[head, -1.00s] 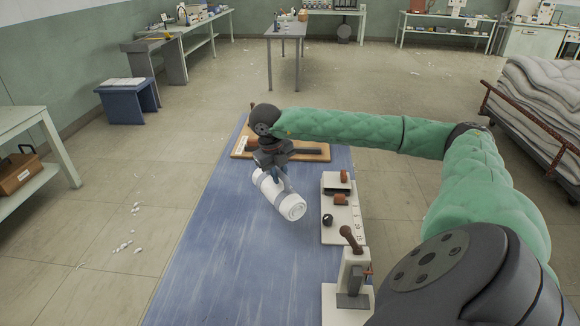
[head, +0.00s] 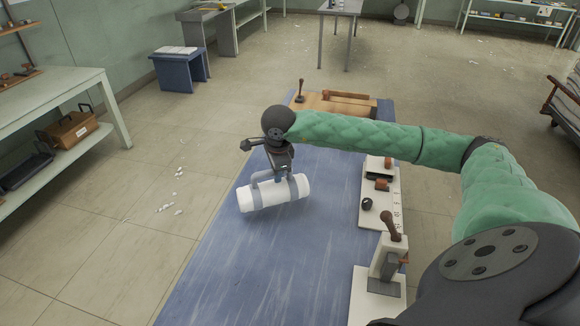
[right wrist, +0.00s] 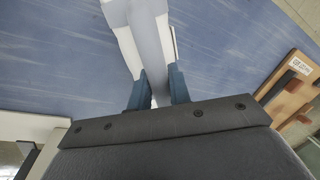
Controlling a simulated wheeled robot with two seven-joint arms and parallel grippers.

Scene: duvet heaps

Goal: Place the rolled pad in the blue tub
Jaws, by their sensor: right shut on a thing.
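The rolled pad (head: 272,194) is a white cylinder with grey bands, lying roughly level in the head view. My right gripper (head: 277,174) points down and is shut on it near the middle of its length. In the right wrist view, the blue-grey fingertips (right wrist: 158,92) close on a grey band of the pad (right wrist: 137,35). The pad is over the blue tabletop (head: 240,275), near its left edge; I cannot tell whether it touches the surface. I make out no blue tub for certain. My left gripper is not in view.
White panels with knobs and a brown-handled lever (head: 391,245) line the table's right side. A wooden board (head: 335,103) lies at the far end. A blue stool-like piece (head: 180,72) stands on the floor beyond. A shelf table (head: 60,105) stands left.

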